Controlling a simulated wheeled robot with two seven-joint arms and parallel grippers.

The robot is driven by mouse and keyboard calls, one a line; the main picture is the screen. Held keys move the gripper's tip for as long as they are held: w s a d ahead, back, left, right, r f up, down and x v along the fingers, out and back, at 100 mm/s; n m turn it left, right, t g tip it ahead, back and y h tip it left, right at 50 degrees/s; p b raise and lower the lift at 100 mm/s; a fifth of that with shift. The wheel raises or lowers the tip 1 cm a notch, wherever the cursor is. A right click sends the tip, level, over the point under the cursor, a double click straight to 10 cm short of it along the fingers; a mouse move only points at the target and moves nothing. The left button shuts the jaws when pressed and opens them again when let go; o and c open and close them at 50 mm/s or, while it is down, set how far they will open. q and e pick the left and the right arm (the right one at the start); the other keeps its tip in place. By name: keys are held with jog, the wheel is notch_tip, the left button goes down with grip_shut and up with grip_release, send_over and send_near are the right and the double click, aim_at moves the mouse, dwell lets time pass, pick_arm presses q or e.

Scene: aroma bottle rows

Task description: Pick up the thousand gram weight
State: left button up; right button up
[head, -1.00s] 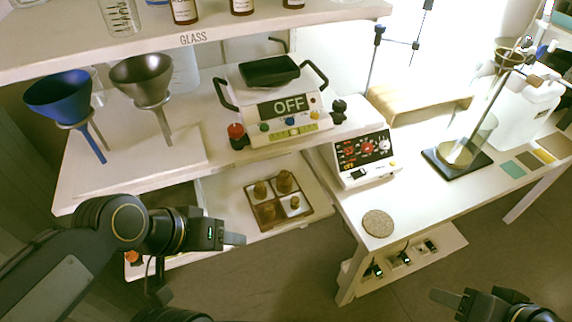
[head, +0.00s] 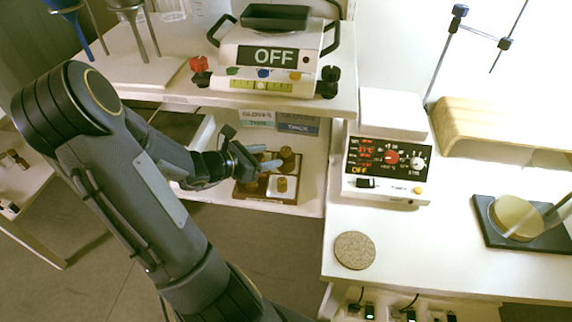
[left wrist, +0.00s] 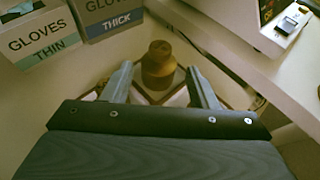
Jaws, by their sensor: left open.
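Brass weights sit in a brown compartmented tray (head: 250,196) on the lower shelf. The largest one (head: 287,157), at the tray's back right, looks like the thousand gram weight; no marking is readable. My left gripper (head: 265,157) is open and empty, just left of this weight in the head view. In the left wrist view the weight (left wrist: 158,57) shows upright between and beyond the two fingertips, with no visible contact. A smaller weight (head: 281,185) stands in front of it. My gripper partly hides the tray's left side. My right gripper is out of view.
Glove boxes marked THIN (head: 257,119) and THICK (head: 298,123) stand behind the tray. The shelf above carries a device reading OFF (head: 277,57). A control-panel device (head: 388,165) and a cork disc (head: 354,250) are on the table at right.

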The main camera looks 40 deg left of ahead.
aim_at(286, 148)
pick_arm(q)
jog(key=b+x, duration=0.2)
jog(key=x, duration=0.5)
jog(key=shift+w+d, duration=0.1)
jog(key=shift+w, duration=0.2)
grip_shut()
jog(key=shift+r, duration=0.15)
